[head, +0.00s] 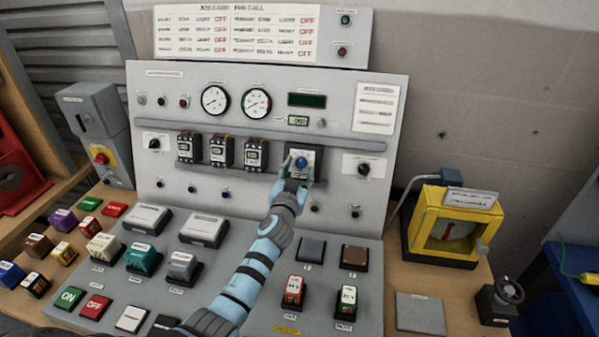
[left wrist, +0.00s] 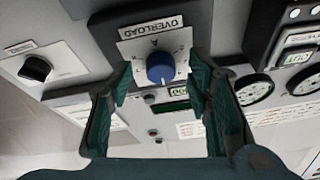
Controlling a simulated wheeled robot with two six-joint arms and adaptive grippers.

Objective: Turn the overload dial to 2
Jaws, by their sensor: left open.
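The overload dial is a blue round knob (head: 301,163) on a light square plate, right of the row of breaker-like modules on the upright panel. In the left wrist view the blue knob (left wrist: 160,68) sits under the "OVERLOAD" label (left wrist: 152,27). The numbers and the dial's setting are too small to read. My left gripper (head: 297,174) is at the dial, its arm reaching up from below. In the left wrist view my left gripper (left wrist: 163,84) is open, with a finger on each side of the knob and gaps showing. My right gripper is not in view.
A black knob (head: 363,169) is right of the dial, and three modules (head: 222,152) are to its left. Gauges (head: 256,103) sit above. The sloped desk below holds several blocks and buttons. A yellow box (head: 452,226) stands at the right.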

